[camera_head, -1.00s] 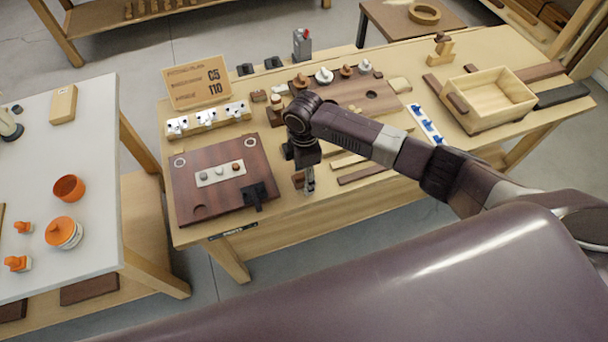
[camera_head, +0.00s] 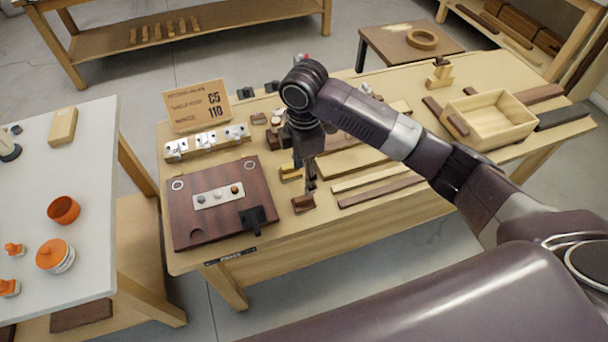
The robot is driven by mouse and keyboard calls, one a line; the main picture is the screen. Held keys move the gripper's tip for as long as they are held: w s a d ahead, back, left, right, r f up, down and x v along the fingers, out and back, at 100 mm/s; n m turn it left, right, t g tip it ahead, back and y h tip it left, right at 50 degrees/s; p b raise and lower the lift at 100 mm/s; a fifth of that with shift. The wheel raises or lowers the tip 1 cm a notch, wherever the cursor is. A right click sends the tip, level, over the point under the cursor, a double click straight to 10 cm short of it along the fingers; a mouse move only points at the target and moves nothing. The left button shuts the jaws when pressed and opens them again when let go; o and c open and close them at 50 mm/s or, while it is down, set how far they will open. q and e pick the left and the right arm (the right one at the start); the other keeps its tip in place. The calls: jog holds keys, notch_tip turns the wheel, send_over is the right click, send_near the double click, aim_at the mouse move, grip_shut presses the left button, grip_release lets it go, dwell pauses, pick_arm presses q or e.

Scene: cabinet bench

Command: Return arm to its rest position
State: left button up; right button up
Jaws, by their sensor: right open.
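My right arm reaches in from the right over the wooden bench (camera_head: 275,235). My right gripper (camera_head: 310,188) points down above the bench's front part, right of the dark wooden panel (camera_head: 215,222). Its fingers are open and look empty, close to a small brown block (camera_head: 302,204); I cannot tell whether they touch it. The arm hides part of the bench's back middle. My left gripper does not show.
A sign (camera_head: 196,105) and a rack with white-and-silver parts (camera_head: 206,143) stand behind the panel. Wooden strips (camera_head: 375,178) lie right of the gripper. A wooden box (camera_head: 490,120) sits at the right. A white table (camera_head: 85,180) with orange parts stands left.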

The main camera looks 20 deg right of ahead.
jog(key=shift+f, duration=0.1)
jog(key=s+a+f+m+t+y, duration=0.1)
jog(key=s+a+f+m+y, duration=0.1)
jog(key=s+a+f+m, duration=0.3)
jog(key=s+a+f+m+t+y, duration=0.1)
jog(key=s+a+f+m, duration=0.1)
jog(key=s, duration=0.5)
jog(key=s+d+m+t+h, duration=0.2)
jog(key=s+d+m+h, duration=0.1)
jog(key=s+d+m, duration=0.85)
notch_tip(320, 180, down, 27)
jog(key=s+n+g, duration=0.2)
jog(key=s+d+f, duration=0.2)
jog(key=s+f, duration=0.6)
jog(key=s+d+f+g+b, duration=0.1)
jog(key=s+d+f, duration=0.1)
jog(key=s+f, duration=0.7)
jog(key=shift+s+f+b, duration=0.15)
jog(key=shift+s+b, duration=0.05)
jog(key=shift+b, duration=0.1)
